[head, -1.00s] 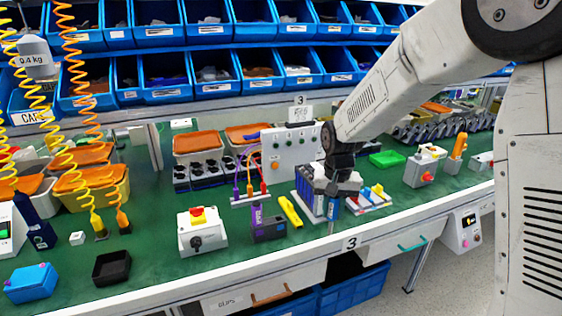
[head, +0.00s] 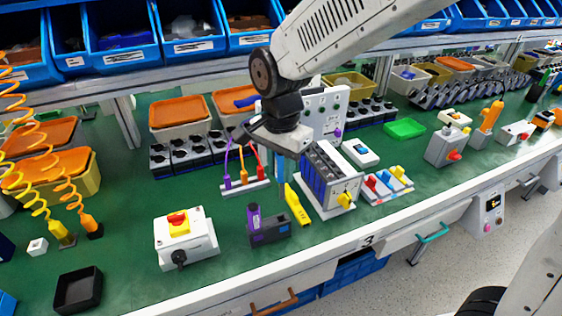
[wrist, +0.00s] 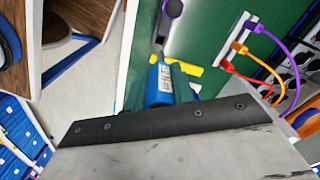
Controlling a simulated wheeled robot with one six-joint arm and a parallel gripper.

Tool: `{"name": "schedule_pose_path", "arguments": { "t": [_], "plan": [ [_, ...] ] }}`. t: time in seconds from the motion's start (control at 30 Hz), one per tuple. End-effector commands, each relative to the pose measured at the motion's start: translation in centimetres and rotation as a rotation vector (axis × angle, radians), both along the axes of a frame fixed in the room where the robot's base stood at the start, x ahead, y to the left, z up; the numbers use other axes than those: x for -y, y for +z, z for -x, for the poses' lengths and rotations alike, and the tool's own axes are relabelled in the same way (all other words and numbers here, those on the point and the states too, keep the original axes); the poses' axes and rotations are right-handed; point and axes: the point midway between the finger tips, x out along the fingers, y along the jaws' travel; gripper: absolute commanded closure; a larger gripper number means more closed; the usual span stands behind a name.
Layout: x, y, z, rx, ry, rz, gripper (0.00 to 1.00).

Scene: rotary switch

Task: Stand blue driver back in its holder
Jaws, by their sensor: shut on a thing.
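My gripper (head: 281,150) is shut on the blue driver (head: 280,169) and holds it upright above the bench, shaft down. In the wrist view the driver's blue handle (wrist: 158,85), with a white label, sticks out past the dark finger edge (wrist: 165,120). The holder (head: 270,231) is a low dark block near the bench's front, with the purple driver (head: 254,216) standing in its left part. The blue driver is apart from the holder, above and slightly right of it in the head view. The shaft tip is hard to make out.
A yellow tool (head: 297,204) lies right of the holder. A module rack (head: 328,176) stands close to the right of my gripper. The rotary switch box (head: 185,238) is left of the holder. A rack of coloured leads (head: 245,186) stands behind it.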

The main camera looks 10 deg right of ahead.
Motion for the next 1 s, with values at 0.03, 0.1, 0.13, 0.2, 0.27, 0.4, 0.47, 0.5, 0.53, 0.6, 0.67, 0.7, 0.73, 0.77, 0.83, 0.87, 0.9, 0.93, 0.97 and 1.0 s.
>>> {"name": "schedule_pose_path", "arguments": {
  "t": [0.03,0.1,0.13,0.2,0.27,0.4,0.47,0.5,0.53,0.6,0.67,0.7,0.73,0.77,0.83,0.87,0.9,0.93,0.97,1.0],
  "plan": [
    [0.0,0.0,0.0,0.0,0.001,0.0,1.0],
    [-0.1,0.0,0.0,0.0,0.001,0.0,1.0],
    [-0.1,0.0,0.1,0.0,0.002,0.0,1.0],
    [-0.3,-0.1,0.3,0.001,0.002,0.001,1.0],
    [-0.2,-0.6,0.2,-0.001,0.001,0.001,1.0],
    [-0.1,-2.2,0.2,-0.001,0.0,0.001,1.0],
    [-0.1,-3.0,0.2,-0.002,-0.001,0.002,1.0],
    [0.0,-3.4,0.2,-0.001,-0.001,0.001,1.0],
    [0.0,-3.7,0.2,-0.001,-0.001,0.001,1.0],
    [0.0,-4.5,0.2,-0.001,-0.002,0.001,1.0],
    [0.0,-5.0,0.2,-0.002,-0.001,0.002,1.0],
    [0.0,-5.3,0.2,-0.001,-0.001,0.001,1.0],
    [0.0,-5.5,0.2,-0.001,-0.001,0.001,1.0],
    [0.0,-5.6,0.2,0.0,-0.001,0.0,1.0],
    [0.0,-5.9,0.2,0.0,-0.001,0.0,1.0],
    [0.0,-5.9,0.2,0.0,-0.001,0.0,1.0],
    [0.0,-6.0,0.2,0.0,-0.001,0.0,1.0],
    [0.0,-6.0,0.2,0.0,-0.001,0.0,1.0],
    [-0.1,-6.0,0.1,0.0,-0.001,0.0,1.0],
    [-0.1,-6.0,0.1,0.0,-0.001,0.0,1.0]
  ]
}}
